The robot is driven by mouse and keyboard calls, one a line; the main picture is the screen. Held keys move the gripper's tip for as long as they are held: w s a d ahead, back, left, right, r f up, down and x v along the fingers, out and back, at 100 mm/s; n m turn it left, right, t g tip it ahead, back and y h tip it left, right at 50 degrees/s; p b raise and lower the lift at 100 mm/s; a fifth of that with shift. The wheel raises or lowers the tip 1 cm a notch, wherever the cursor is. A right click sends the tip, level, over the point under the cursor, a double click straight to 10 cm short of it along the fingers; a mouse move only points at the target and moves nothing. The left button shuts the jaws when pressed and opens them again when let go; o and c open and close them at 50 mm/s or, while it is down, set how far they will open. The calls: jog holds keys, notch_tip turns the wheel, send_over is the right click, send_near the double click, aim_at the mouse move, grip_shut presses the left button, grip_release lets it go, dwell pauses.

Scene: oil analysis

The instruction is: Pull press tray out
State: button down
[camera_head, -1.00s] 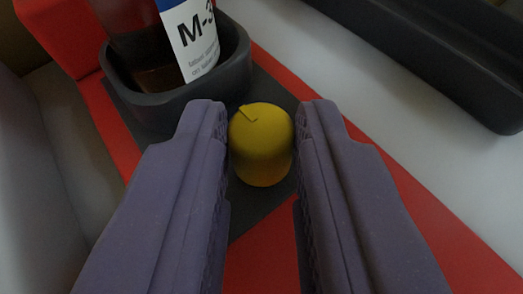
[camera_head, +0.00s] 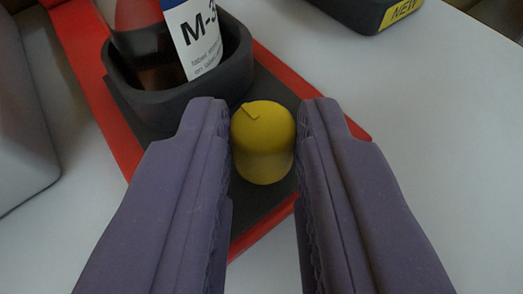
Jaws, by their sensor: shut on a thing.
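The press tray is a dark grey plate (camera_head: 250,222) with a yellow knob (camera_head: 263,150) near its front end and a dark cup (camera_head: 150,102) behind the knob. A bottle with a white and blue label marked "M-3" (camera_head: 192,42) stands in the cup, its top out of the frame. My gripper (camera_head: 263,130) is shut on the yellow knob, one purple finger at each side of it. The tray lies between red edges (camera_head: 97,95). The tray's far end is out of view.
A dark box with a yellow "NEW" label (camera_head: 400,12) stands at the top right. A light grey body (camera_head: 25,125) stands at the left. The white table surface is clear at the right and in front.

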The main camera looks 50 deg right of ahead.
jog(key=c, duration=0.9)
grip_release()
jog(key=shift+s, duration=0.2)
jog(key=shift+c, duration=0.2)
jog(key=p+v, duration=0.2)
jog(key=v, duration=0.5)
jog(key=shift+w+r, duration=0.1)
jog(key=shift+s+a, duration=0.3)
jog(key=shift+a, duration=0.05)
